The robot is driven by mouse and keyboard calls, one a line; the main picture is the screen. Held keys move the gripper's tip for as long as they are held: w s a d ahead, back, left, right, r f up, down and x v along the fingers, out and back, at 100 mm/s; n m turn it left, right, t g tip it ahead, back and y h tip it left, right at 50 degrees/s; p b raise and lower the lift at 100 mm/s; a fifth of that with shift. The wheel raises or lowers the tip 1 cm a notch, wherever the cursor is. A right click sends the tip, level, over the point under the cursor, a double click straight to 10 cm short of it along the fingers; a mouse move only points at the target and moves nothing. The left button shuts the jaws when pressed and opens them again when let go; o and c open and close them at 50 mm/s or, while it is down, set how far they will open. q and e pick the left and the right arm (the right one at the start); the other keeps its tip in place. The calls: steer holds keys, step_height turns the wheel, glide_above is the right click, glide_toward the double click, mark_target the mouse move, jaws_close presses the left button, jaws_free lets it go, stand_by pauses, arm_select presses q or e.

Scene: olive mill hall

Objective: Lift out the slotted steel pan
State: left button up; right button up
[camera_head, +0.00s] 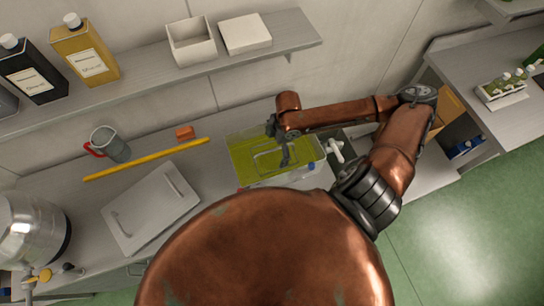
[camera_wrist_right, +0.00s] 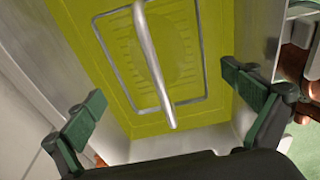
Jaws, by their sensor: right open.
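The slotted steel pan (camera_wrist_right: 153,62) lies in yellow-green liquid inside a straight-walled tank (camera_wrist_right: 215,140). In the wrist view its bar handle rises toward me, and a rounded rim and faint slots show through the liquid. In the head view the tank (camera_head: 318,178) stands on the counter, and the pan (camera_head: 266,162) is partly hidden by my gripper. My right gripper (camera_head: 280,146) is over the tank. In the wrist view its fingers (camera_wrist_right: 168,104) are wide apart, one on each side of the handle, with nothing between them in contact. My left gripper is out of view.
A white lid-like board (camera_head: 150,215) with a handle lies left of the tank. A yellow rod (camera_head: 146,160), an orange block (camera_head: 185,132) and a grey jug (camera_head: 112,146) are behind it. A shelf (camera_head: 215,62) with bottles and boxes overhangs the back.

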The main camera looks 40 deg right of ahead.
mark_target(273, 160)
steer(key=f, duration=0.6)
steer(key=shift+w+a+p, duration=0.1)
steer(key=shift+a+p, duration=0.1)
steer(key=shift+p, duration=0.15)
steer(key=c, duration=1)
